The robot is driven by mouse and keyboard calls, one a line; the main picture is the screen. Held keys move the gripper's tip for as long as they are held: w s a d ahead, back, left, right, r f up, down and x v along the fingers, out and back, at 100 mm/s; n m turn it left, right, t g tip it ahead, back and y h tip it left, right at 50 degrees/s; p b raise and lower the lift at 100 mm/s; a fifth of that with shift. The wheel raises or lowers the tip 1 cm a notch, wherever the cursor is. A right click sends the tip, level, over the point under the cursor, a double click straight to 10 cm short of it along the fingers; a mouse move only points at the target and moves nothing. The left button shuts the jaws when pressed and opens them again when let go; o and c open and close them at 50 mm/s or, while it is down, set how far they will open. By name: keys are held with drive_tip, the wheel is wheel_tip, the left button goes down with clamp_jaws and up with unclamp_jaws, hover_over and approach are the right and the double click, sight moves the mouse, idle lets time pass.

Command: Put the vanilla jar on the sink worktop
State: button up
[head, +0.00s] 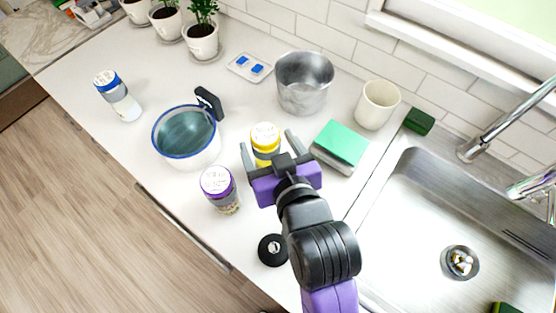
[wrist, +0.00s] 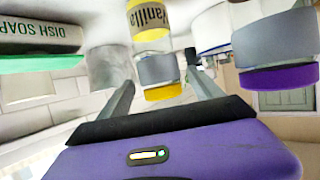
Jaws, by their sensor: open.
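The vanilla jar (head: 265,135) has a yellow lid and stands on the white worktop (head: 120,170) left of the sink. In the wrist view the jar (wrist: 150,18) shows its yellow "Vanilla" label, with a grey band and the yellow lid lower in the picture. My gripper (head: 267,141) is open, with one finger on each side of the jar. The fingers also show in the wrist view (wrist: 160,78). I cannot tell whether either finger touches the jar.
A purple-lidded jar (head: 217,182) and a blue-rimmed pot (head: 187,140) stand to the left. A green-topped dish soap box (head: 341,143) is close on the right. A metal pot (head: 304,80) and cream cup (head: 378,105) stand behind. A black round object (head: 272,250) lies in front. The sink (head: 420,215) is right.

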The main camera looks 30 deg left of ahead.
drive_tip(key=v, duration=0.7)
drive_tip(key=shift+b, duration=0.3)
